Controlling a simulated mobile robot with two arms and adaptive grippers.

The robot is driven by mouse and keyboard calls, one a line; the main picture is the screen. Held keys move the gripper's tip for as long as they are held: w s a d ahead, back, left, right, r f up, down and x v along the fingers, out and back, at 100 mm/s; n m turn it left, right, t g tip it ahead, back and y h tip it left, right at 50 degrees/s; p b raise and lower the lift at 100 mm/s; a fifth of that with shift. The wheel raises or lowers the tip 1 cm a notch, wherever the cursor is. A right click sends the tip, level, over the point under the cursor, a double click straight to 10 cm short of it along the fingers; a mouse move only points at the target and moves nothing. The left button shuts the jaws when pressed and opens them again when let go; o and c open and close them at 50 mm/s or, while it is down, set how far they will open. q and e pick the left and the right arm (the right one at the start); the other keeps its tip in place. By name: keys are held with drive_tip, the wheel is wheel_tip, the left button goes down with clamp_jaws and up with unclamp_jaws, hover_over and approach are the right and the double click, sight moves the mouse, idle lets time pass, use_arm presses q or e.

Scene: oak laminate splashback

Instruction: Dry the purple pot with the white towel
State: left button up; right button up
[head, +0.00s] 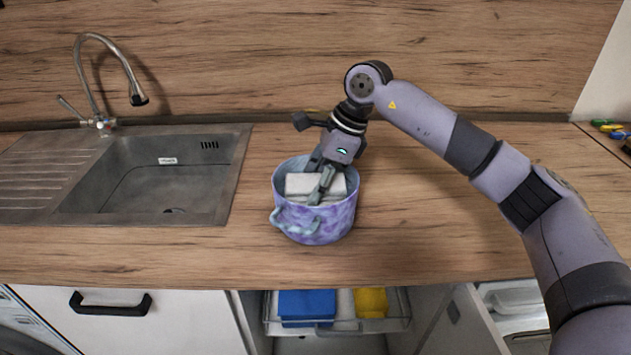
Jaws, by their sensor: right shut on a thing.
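The purple pot (316,222) stands upright on the wooden counter, right of the sink, with a blue-grey handle on its front left. The white towel (300,184) is inside the pot, showing as a folded block near the rim. My right gripper (321,187) reaches down into the pot from above and is shut on the towel. The towel's lower part and the pot's inside bottom are hidden. My left gripper is not in view.
A metal sink (150,185) with a tall tap (100,85) lies to the left. Below the counter, an open drawer (338,325) holds a blue item (306,306) and a yellow item (370,302). The counter in front of the pot is clear.

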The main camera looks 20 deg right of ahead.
drive_tip(key=shift+f+b, duration=1.3)
drive_tip(key=shift+f, duration=0.7)
drive_tip(key=shift+f+b, duration=0.4)
drive_tip(key=shift+f, duration=0.15)
drive_tip(key=shift+s, duration=0.15)
drive_tip(key=shift+s+a, duration=0.1)
drive_tip(key=shift+s, duration=0.35)
drive_tip(key=shift+w+d, duration=0.15)
drive_tip(key=shift+w, duration=0.45)
drive_tip(key=shift+w+d, duration=0.15)
drive_tip(key=shift+w, duration=0.4)
drive_tip(key=shift+s+f, duration=0.1)
drive_tip(key=shift+s, duration=0.05)
